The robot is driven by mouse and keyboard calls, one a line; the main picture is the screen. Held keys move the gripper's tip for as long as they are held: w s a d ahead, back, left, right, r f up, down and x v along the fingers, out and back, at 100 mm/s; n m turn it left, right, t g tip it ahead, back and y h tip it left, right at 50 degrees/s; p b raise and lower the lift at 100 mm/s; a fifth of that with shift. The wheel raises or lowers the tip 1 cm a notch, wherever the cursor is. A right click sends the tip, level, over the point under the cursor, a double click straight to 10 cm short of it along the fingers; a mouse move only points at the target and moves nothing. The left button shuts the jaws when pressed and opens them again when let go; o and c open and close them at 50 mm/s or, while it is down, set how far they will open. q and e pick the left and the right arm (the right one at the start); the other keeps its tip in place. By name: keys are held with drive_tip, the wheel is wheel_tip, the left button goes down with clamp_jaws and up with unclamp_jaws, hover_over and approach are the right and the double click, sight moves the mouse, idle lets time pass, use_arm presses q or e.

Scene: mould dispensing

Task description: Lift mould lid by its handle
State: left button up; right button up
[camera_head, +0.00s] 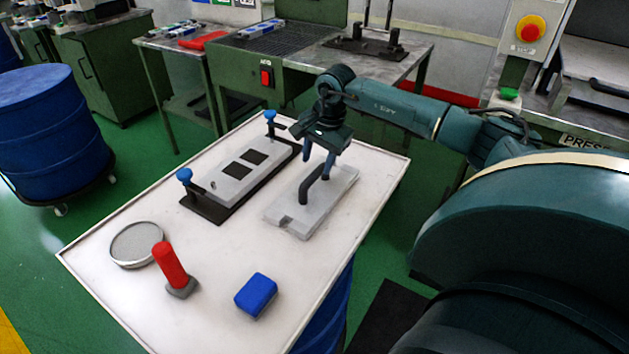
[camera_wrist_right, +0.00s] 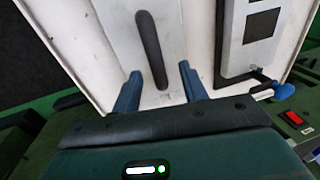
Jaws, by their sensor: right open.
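The mould lid (camera_head: 285,215) is a light grey plate lying flat on the white table, with a dark bar handle (camera_head: 312,188) on top. My right gripper (camera_head: 319,166) is open above the far end of the lid. In the right wrist view the handle (camera_wrist_right: 152,48) runs between the two blue fingers (camera_wrist_right: 160,88), and neither finger clearly touches it. The mould base (camera_head: 236,181) with two dark cavities sits on a black plate left of the lid. My left gripper is not in view.
Blue-knobbed clamps (camera_head: 184,175) stand at the ends of the black plate. A round grey dish (camera_head: 137,245), a red-handled tool (camera_head: 169,264) and a blue block (camera_head: 256,294) are at the table's near side. A green-framed workbench (camera_head: 285,75) stands behind.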

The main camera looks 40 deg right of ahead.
sight(315, 172)
drive_tip(key=f, duration=0.5)
drive_tip(key=shift+w+a+f, duration=0.1)
drive_tip(key=shift+w+a, duration=0.05)
drive_tip(key=shift+a, duration=0.15)
drive_tip(key=shift+c, duration=0.2)
clamp_jaws()
idle(0.8)
drive_tip(key=shift+w, duration=0.1)
